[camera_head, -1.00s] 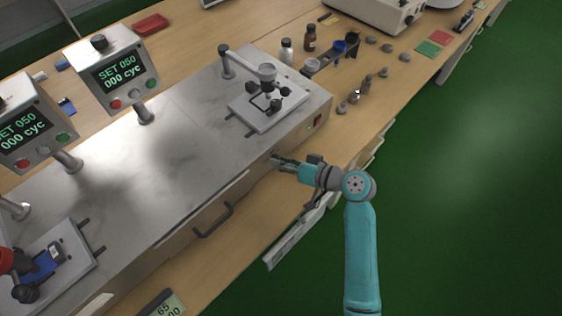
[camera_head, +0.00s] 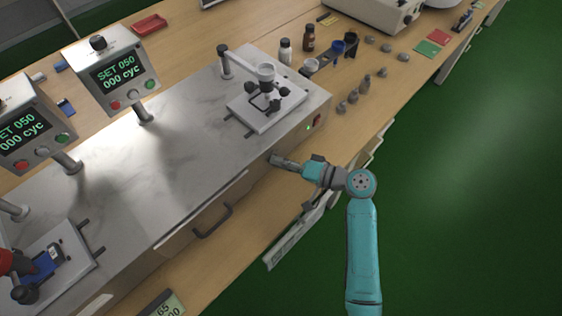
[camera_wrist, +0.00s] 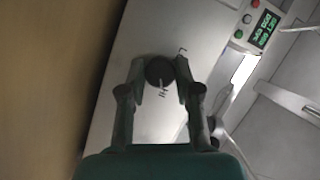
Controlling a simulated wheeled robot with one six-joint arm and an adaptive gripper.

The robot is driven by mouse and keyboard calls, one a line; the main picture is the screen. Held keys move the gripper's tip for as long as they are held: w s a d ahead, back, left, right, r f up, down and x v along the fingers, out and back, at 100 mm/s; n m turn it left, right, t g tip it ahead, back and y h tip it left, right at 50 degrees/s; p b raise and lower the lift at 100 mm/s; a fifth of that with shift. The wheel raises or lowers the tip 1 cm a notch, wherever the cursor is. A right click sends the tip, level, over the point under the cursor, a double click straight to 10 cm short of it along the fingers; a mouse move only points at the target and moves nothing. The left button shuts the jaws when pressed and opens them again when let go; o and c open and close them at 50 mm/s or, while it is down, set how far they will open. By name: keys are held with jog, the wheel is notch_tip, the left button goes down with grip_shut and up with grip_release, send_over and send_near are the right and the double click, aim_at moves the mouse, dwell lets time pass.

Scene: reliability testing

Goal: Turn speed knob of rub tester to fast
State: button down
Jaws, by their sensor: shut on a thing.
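The rub tester (camera_head: 185,155) is the long metal-topped machine on the wooden bench. Its speed knob (camera_wrist: 156,68) is a dark round knob on a pale panel in the wrist view, with a light pointer line towards the "HI" mark (camera_wrist: 163,95). An "L" mark (camera_wrist: 182,51) shows at the knob's upper right. My gripper (camera_wrist: 158,72) is shut on the knob, one finger on each side. In the head view my gripper (camera_head: 274,160) is at the tester's front face and hides the knob.
A drawer handle (camera_head: 213,221) sticks out left of my gripper. A red switch (camera_head: 317,121) with a small green light is to its right. Two display boxes (camera_head: 152,72) stand on posts. Bottles (camera_head: 308,38) and small weights stand on the bench at the right.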

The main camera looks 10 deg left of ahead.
jog(key=c, duration=0.8)
grip_release()
jog(key=v, duration=1.2)
